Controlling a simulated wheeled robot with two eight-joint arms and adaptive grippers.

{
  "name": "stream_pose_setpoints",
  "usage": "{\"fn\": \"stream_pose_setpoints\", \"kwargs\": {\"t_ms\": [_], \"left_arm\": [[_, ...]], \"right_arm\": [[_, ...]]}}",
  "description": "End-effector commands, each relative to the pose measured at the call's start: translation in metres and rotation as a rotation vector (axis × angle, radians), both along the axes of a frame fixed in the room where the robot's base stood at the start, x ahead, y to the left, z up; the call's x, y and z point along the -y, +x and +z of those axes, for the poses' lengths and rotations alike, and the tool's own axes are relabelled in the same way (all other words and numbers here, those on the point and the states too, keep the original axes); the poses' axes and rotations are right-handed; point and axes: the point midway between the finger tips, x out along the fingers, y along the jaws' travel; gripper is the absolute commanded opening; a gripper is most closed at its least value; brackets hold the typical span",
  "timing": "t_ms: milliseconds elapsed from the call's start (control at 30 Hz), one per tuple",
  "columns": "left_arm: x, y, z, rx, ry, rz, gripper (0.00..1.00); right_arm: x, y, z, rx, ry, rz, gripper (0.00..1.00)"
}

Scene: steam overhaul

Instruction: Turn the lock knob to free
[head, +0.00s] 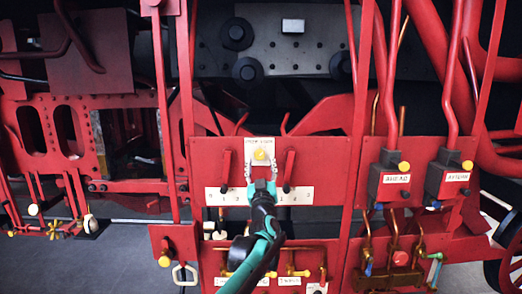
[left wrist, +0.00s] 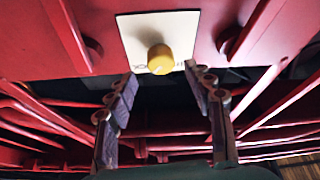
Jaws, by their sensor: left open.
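The lock knob (head: 260,155) is a small yellow knob on a cream plate (head: 249,143), mounted on a red panel. It also shows in the left wrist view as a round yellow knob (left wrist: 160,59) on its cream plate (left wrist: 187,26). The printing on the plate is partly hidden behind the knob. My left gripper (head: 260,160) is open in front of the plate, its arm rising from below. In the left wrist view the two fingers of my left gripper (left wrist: 162,85) stand apart, below the knob, and I see no contact. My right gripper is not in view.
Red levers (head: 225,168) and (head: 289,170) stand on either side of the knob, above a white numbered strip (head: 300,195). Two grey lever boxes (head: 390,180) with yellow knobs are at the right. Red pipes rise above them.

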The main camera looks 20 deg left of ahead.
Motion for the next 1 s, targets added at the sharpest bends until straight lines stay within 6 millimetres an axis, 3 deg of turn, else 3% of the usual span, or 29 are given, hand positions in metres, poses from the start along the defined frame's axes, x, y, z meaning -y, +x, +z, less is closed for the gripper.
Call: {"fn": "stream_pose_setpoints", "kwargs": {"t_ms": [100,300,633,800,833,1000], "left_arm": [[-0.007,0.019,0.010,0.000,0.000,0.001,0.52],[-0.013,0.038,0.018,0.000,0.000,0.000,0.52],[-0.014,0.041,0.018,-0.001,0.000,-0.001,0.52],[-0.014,0.041,0.018,-0.001,0.000,-0.001,0.07],[-0.014,0.041,0.018,-0.001,0.000,-0.001,0.03],[-0.013,0.041,0.019,0.000,-0.002,-0.001,0.03]], "right_arm": [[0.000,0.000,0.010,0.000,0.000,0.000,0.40],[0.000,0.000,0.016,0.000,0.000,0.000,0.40],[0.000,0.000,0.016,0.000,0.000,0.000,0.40],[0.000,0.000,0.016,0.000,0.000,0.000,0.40],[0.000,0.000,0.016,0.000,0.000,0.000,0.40],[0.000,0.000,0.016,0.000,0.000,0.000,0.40]]}}
